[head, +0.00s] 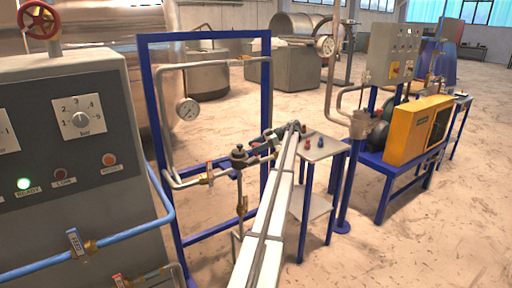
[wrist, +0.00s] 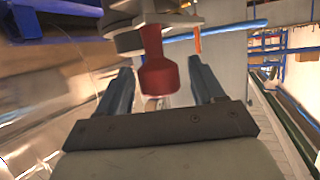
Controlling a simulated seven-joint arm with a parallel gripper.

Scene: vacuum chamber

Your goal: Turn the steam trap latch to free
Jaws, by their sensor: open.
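In the head view, a dark round-topped fitting (head: 239,156), apparently the steam trap, sits in the pipework inside the blue frame. My gripper (head: 257,149) is close to its right side; its fingers are too small there to make out. In the wrist view my gripper (wrist: 160,67) is open, one finger on each side of a dark red flared knob (wrist: 156,76), which looks like the latch. The knob hangs from a grey round part (wrist: 128,40). Gaps show between knob and fingers, and I see no grip on it. The latch's setting cannot be read.
A grey control panel (head: 98,85) stands at left. A small table (head: 327,150) with red and blue pieces is right of my arm.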

